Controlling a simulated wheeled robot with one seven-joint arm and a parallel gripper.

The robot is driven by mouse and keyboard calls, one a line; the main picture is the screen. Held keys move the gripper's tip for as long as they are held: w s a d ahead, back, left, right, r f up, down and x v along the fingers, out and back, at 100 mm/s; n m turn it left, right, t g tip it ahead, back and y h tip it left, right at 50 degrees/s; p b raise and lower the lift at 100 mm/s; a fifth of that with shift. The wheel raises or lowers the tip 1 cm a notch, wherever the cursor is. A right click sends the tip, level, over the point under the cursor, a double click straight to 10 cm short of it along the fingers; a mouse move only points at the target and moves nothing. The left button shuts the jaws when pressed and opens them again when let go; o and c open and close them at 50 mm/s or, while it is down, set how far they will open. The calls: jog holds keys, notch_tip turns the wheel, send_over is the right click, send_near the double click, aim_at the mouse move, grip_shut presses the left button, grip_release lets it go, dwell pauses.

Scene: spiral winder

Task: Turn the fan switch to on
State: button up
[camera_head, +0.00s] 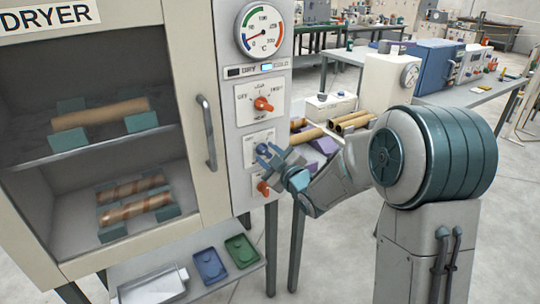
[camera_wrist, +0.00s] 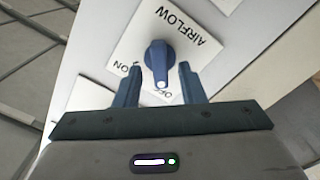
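The fan switch is a blue knob (camera_wrist: 159,58) on a white plate marked AIRFLOW, ON and OFF in the wrist view. Its white-dotted end points toward OFF. In the head view the blue knob (camera_head: 262,149) shows in part beside my gripper, on the dryer's control panel. My gripper (camera_wrist: 160,70) is open, with one dark blue finger on each side of the knob. Gaps show between the fingers and the knob, and it is not gripped. My gripper also shows in the head view (camera_head: 270,157), close in front of the panel.
An orange knob (camera_head: 263,104) sits above the fan switch and another (camera_head: 263,188) below it. The dryer door handle (camera_head: 207,132) sticks out to the left. A table with cardboard tubes (camera_head: 355,123) stands behind my arm. Blue (camera_head: 210,265) and green (camera_head: 241,250) trays lie lower left.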

grip_shut()
jog(key=shift+m+b, duration=0.3)
jog(key=shift+m, duration=0.1)
jog(key=shift+d+m+b, duration=0.15)
jog(key=shift+m+b, duration=0.35)
jog(key=shift+m, duration=0.6)
jog(key=m, duration=0.9)
jog(key=shift+w+d+r, duration=0.2)
jog(key=shift+w, duration=0.05)
jog(key=shift+m+p, duration=0.75)
jog(key=shift+m, duration=1.15)
jog(key=shift+d+f, duration=0.1)
